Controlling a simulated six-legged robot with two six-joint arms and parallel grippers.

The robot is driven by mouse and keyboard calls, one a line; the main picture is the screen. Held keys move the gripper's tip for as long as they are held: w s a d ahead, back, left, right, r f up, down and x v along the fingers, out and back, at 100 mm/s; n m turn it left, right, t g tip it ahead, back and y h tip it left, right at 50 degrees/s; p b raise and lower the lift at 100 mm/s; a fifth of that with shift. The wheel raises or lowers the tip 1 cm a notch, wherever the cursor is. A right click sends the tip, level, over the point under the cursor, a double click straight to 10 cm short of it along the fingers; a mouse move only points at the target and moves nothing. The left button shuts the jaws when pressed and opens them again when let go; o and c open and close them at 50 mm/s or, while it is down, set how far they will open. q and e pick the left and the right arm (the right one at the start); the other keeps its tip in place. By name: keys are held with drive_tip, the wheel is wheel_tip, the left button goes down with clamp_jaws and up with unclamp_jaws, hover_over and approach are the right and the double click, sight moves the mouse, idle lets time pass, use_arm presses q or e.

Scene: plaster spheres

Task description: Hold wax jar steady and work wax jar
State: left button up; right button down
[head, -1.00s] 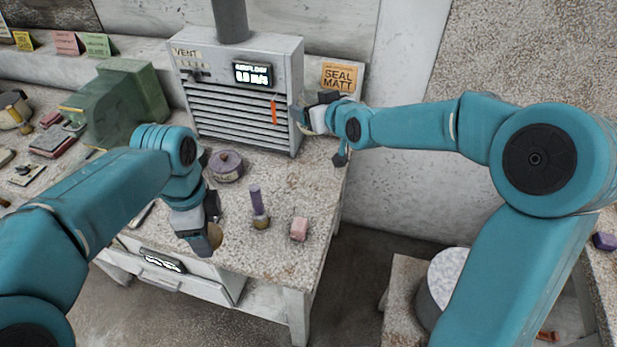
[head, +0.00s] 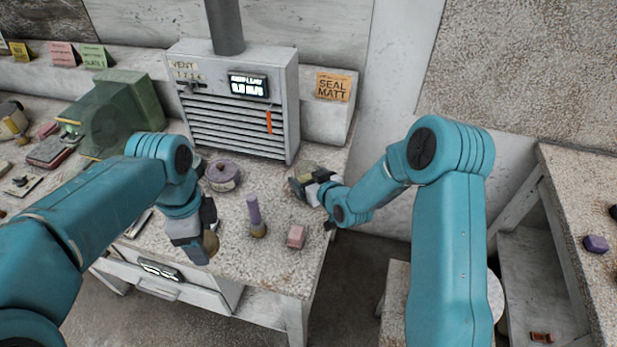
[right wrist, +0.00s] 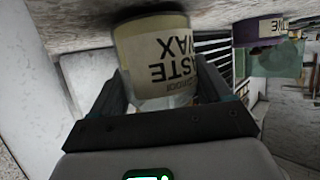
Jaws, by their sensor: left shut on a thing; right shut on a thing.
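The wax jar (right wrist: 155,50), cream with a "PASTE WAX" label upside down in the right wrist view, is between the fingers of my right gripper (right wrist: 160,90). In the head view, the jar (head: 307,169) shows only in part behind my right gripper (head: 302,184), at the bench's back right. It is at or just above the bench top; I cannot tell if it touches. My left gripper (head: 208,238) is over the bench's front left, shut on a round brown thing (head: 211,243) that is mostly hidden.
The bench ends just right of my right gripper.

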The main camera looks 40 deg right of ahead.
drive_tip(key=shift+f, duration=0.15)
drive_tip(key=shift+s, duration=0.2)
drive_tip(key=shift+w+f+b, duration=0.1)
drive_tip(key=shift+b, duration=0.2)
drive_tip(key=shift+c, duration=0.3)
unclamp_jaws()
drive_tip(key=shift+o, duration=0.3)
